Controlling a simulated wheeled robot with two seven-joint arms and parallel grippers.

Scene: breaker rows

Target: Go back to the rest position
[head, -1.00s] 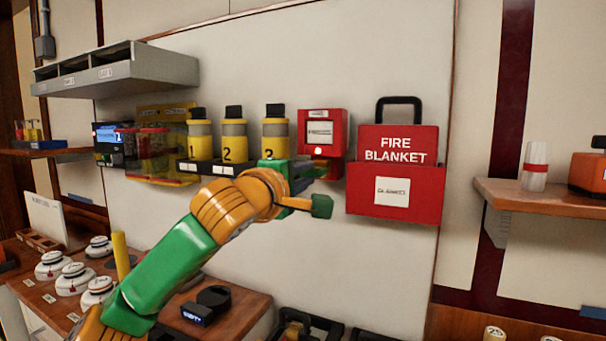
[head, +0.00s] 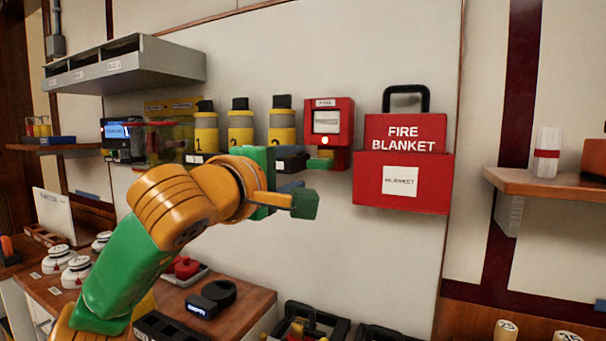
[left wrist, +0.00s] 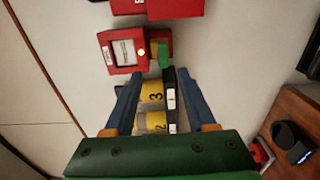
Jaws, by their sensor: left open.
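My left gripper (head: 311,184) is open, with nothing between its blue fingers. It is raised in front of the wall, below the red call box (head: 328,125) and left of the fire blanket case (head: 402,182). In the left wrist view the gripper (left wrist: 157,82) points towards the red call box (left wrist: 124,52), with the yellow cylinders numbered 2 and 3 (left wrist: 151,97) seen between the fingers. A green piece shows beside the call box there; I cannot tell what it belongs to. My right gripper is not in view.
Numbered yellow cylinders (head: 240,132) stand on a wall rack behind my left arm. A grey shelf unit (head: 130,62) hangs above. A wooden bench (head: 235,318) below carries white round devices (head: 75,272) and a black device (head: 212,298). A right shelf (head: 530,184) holds several items.

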